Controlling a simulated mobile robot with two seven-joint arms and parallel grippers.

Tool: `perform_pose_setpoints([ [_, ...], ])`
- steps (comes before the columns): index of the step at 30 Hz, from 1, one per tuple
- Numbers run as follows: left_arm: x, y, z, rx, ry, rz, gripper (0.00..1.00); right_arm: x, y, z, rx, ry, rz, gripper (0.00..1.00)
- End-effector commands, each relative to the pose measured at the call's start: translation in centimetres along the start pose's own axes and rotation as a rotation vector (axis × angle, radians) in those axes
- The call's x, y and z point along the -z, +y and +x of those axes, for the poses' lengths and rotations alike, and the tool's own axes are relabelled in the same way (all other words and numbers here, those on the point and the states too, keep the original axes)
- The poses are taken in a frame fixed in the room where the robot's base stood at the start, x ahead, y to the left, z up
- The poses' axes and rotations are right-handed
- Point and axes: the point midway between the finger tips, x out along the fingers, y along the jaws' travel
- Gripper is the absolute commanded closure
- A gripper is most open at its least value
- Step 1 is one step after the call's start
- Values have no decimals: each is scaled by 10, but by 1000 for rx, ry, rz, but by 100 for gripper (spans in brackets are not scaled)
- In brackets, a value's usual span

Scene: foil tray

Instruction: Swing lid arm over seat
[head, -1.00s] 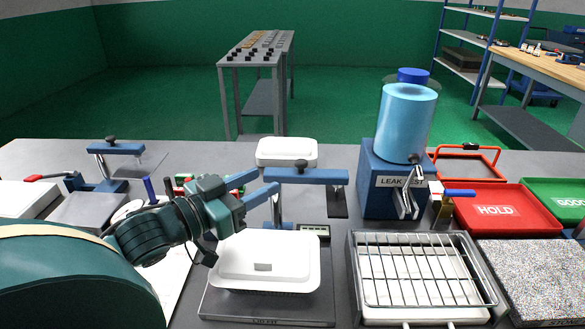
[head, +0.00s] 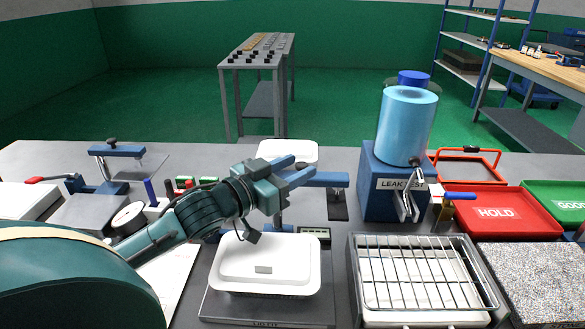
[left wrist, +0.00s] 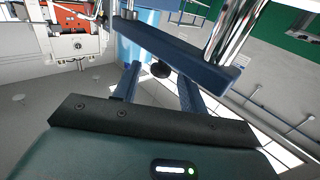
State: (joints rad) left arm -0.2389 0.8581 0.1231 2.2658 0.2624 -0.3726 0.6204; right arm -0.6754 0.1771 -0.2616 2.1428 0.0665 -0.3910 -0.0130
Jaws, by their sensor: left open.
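The blue lid arm (head: 330,179) reaches right from its post behind the white-lidded tray (head: 265,262). Its free end hangs over a dark pad (head: 337,208), not above the tray. The tray rests on a grey plate (head: 265,308), the only seat-like base I can make out there. My left gripper (head: 305,166) is open at the lid arm, its fingers around the dark knob and hiding the arm's post end. In the left wrist view the blue bar (left wrist: 180,52) crosses just beyond the fingertips, with the black knob (left wrist: 160,70) between them. Contact cannot be told. My right gripper is out of view.
A blue leak-test stand (head: 378,200) with a cylinder stands close right of the lid arm. A wire rack (head: 425,275) sits right of the tray. Another white tray (head: 288,151) lies behind. A second clamp fixture (head: 117,151) stands at the left.

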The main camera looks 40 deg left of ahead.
Motion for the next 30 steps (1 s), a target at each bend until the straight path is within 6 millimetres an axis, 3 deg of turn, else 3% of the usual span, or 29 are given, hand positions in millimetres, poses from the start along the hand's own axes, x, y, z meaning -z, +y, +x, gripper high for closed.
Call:
perform_pose_setpoints([
  [5,0,0,0,0,0,-1,59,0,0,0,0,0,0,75],
  [20,0,0,0,-1,0,-1,100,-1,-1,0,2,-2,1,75],
  [30,0,0,0,-4,0,-1,100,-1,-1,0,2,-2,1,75],
])
